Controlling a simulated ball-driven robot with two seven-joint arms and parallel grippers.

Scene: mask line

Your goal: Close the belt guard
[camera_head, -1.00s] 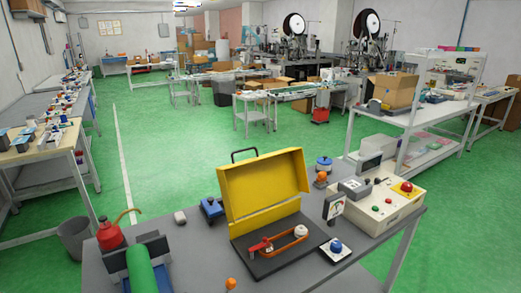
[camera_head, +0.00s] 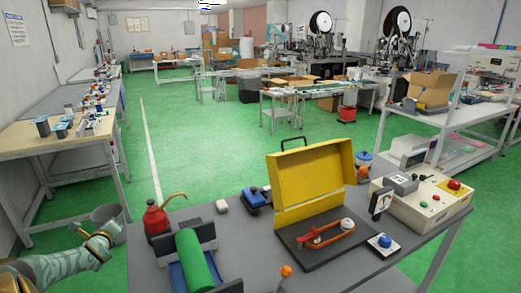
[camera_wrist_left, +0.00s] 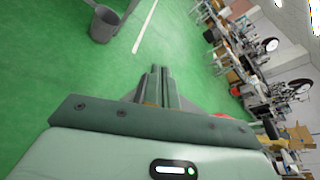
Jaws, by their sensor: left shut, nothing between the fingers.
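The belt guard (camera_head: 313,178) is a yellow hinged cover with a black handle (camera_head: 293,143) on its upper edge. It stands open and upright at the back of a dark base plate (camera_head: 318,259). On the plate an orange belt (camera_head: 334,233) runs around a pale pulley, with a red part at its left end. My left arm shows at the lower left of the head view, well left of the guard. My left gripper (camera_wrist_left: 159,72) is shut and empty in the wrist view, with green floor beyond it. My right gripper is not in view.
On the grey bench (camera_head: 236,228) stand a red oil can (camera_head: 157,218), a green roller (camera_head: 194,260), a blue-and-black block (camera_head: 256,197), a blue knob (camera_head: 384,241) and a control box (camera_head: 425,205) with a red button. An orange knob (camera_head: 286,271) is near the front. A bin (camera_head: 108,217) stands on the floor.

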